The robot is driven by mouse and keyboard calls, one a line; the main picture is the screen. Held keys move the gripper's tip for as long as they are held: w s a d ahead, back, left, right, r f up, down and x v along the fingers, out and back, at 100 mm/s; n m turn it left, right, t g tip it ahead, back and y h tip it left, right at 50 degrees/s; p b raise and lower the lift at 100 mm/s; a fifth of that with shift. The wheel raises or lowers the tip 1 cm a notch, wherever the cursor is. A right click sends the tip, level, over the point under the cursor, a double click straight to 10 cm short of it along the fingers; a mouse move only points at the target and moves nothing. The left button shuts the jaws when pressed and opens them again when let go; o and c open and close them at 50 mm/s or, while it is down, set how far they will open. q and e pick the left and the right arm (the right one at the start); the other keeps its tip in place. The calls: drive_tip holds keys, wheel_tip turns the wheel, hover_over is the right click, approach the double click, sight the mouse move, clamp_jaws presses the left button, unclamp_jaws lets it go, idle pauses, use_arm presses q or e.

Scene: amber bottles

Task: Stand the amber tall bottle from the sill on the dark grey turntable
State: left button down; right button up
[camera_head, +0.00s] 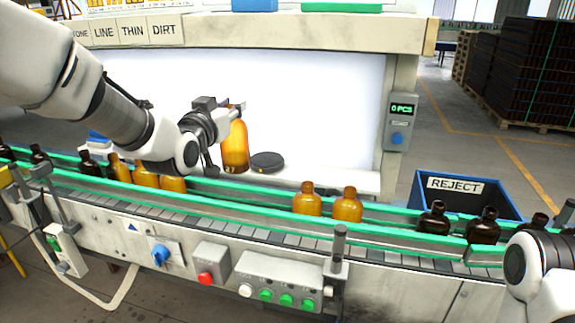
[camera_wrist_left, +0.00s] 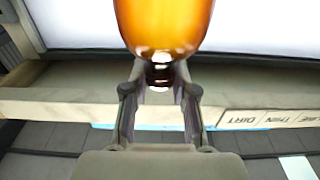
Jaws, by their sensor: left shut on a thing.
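The amber tall bottle (camera_head: 235,150) is upright at the sill (camera_head: 328,178), just left of the dark grey turntable (camera_head: 267,161). My left gripper (camera_head: 233,111) is shut on its neck. The wrist view shows the fingers (camera_wrist_left: 160,84) on both sides of the neck, with the amber body (camera_wrist_left: 165,22) beyond. I cannot tell whether the bottle's base touches the sill or is slightly above it. The turntable is a flat disc with nothing on it. My right arm shows at the lower right, but its gripper is out of view.
A conveyor with green rails runs in front of the sill, carrying amber bottles (camera_head: 307,200) and dark bottles (camera_head: 433,218). A blue reject bin (camera_head: 508,205) stands at the right. A counter box (camera_head: 400,120) hangs on the post. The sill right of the turntable is clear.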

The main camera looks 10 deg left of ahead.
use_arm(q)
drive_tip(key=w, duration=0.1)
drive_tip(key=w+p, duration=0.1)
drive_tip(key=w, duration=0.1)
drive_tip(key=shift+w+a+p, duration=0.2)
drive_tip(key=shift+a+p, duration=0.1)
drive_tip(key=shift+a, duration=0.1)
drive_tip(key=w+d+f+p, duration=0.1)
drive_tip(key=w+f+p, duration=0.1)
drive_tip(key=w, duration=0.4)
drive_tip(key=w+d+f+p, duration=0.2)
drive_tip(key=w+f+p, duration=0.1)
drive_tip(key=w, duration=0.3)
drive_tip(key=shift+w+f+p, duration=0.2)
drive_tip(key=shift+w+p, duration=0.1)
drive_tip(key=shift+p, duration=0.1)
drive_tip(key=c, duration=0.9)
unclamp_jaws()
drive_tip(key=shift+a, duration=0.1)
drive_tip(key=s+b, duration=0.2)
drive_tip(key=s, duration=0.4)
drive_tip(key=s+b, duration=0.2)
drive_tip(key=s, duration=0.4)
drive_tip(key=shift+a+r, duration=0.1)
drive_tip(key=shift+a, duration=0.1)
